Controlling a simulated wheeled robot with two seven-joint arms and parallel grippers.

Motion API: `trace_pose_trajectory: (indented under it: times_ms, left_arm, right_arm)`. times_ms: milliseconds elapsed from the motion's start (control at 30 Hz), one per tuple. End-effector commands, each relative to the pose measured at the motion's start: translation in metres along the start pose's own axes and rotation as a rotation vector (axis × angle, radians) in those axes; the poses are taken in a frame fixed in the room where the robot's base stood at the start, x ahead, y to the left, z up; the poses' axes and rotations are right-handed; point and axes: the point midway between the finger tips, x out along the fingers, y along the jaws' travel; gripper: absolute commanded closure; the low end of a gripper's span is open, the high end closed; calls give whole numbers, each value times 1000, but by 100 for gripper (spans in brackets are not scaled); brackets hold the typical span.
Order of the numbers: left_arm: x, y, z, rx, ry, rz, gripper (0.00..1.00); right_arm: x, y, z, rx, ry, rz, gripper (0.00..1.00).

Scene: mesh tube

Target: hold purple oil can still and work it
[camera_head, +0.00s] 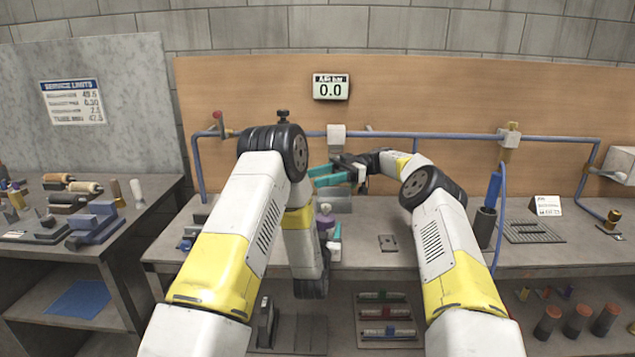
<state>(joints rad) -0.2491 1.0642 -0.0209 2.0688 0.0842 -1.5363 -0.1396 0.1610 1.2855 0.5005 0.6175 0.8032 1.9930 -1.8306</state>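The purple oil can (325,223) stands near the bench's front edge, just right of my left forearm, which covers part of it. A pale piece shows at its top. My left arm bends down in front of the bench, and its gripper is mostly hidden behind the arm; a bit of teal shows beside the can. My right gripper (328,175) reaches in from the right above and behind the can. Its two teal fingers look spread apart, with nothing visible between them, and appear clear of the can.
A dark holder with a blue-handled tool (488,205) and a slotted plate (530,231) stand right. A side bench (140,215) stands left. The bench right of the can is mostly clear.

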Motion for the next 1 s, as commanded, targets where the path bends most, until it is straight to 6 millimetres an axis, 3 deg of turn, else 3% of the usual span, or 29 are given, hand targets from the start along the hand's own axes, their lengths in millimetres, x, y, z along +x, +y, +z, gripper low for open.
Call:
trace_pose_trajectory:
  times_ms: [267, 500, 667, 767, 900, 1000]
  left_arm:
    - [0, 0, 0, 0, 1, 0, 100]
    - [0, 0, 0, 0, 1, 0, 100]
    - [0, 0, 0, 0, 1, 0, 100]
    - [0, 0, 0, 0, 1, 0, 100]
    - [0, 0, 0, 0, 1, 0, 100]
    - [0, 0, 0, 0, 1, 0, 100]
  right_arm:
    - [-3, 12, 14, 51, 22, 76, 52]
    - [-10, 57, 50, 232, 101, 352, 52]
    - [-24, 80, 61, 330, 160, 553, 52]
    - [-41, 72, 73, 348, 177, 676, 52]
    - [-62, 42, 84, 301, 164, 814, 52]
    - [-75, 18, 82, 242, 147, 914, 52]
